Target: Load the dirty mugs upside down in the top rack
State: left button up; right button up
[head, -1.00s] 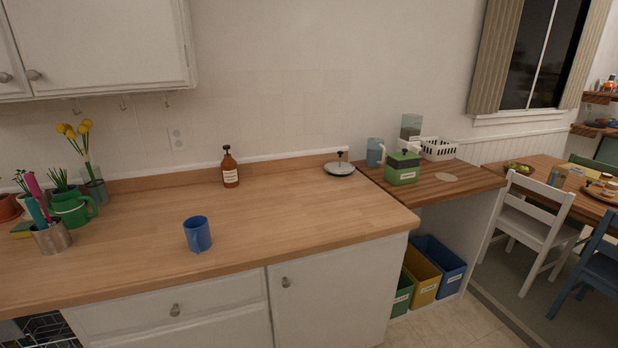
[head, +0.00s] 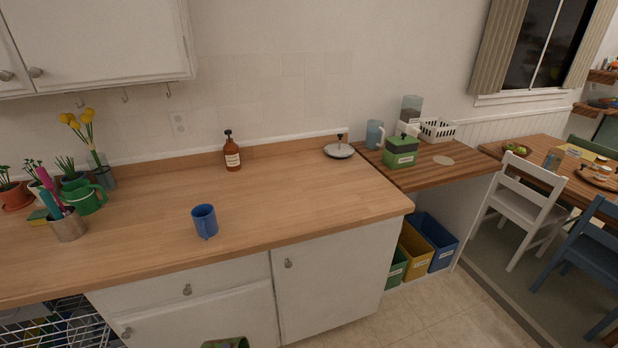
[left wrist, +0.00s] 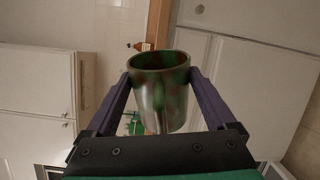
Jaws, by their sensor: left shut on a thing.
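A green mug (left wrist: 158,85) with dark brownish stains is between the two fingers of my left gripper (left wrist: 160,82) in the left wrist view. The fingers are shut on its sides and its open rim shows at the top of that picture. A green edge (head: 226,343), which looks like this mug, just enters the bottom of the head view. A blue mug (head: 204,221) stands upright on the wooden counter, apart from any gripper. A wire dish rack (head: 55,325) shows in part at the lower left, below the counter. My right gripper is not in view.
The wooden counter (head: 290,200) is mostly clear around the blue mug. A brown soap bottle (head: 232,153) stands near the wall. A steel utensil cup (head: 68,225) and a green watering can (head: 88,199) stand at left. White cabinet fronts (head: 330,280) are below the counter.

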pick_arm(q)
jog(key=shift+r+m, duration=0.3)
jog(key=shift+m, duration=0.7)
jog(key=shift+f+m, duration=0.25)
jog(key=shift+m, duration=0.05)
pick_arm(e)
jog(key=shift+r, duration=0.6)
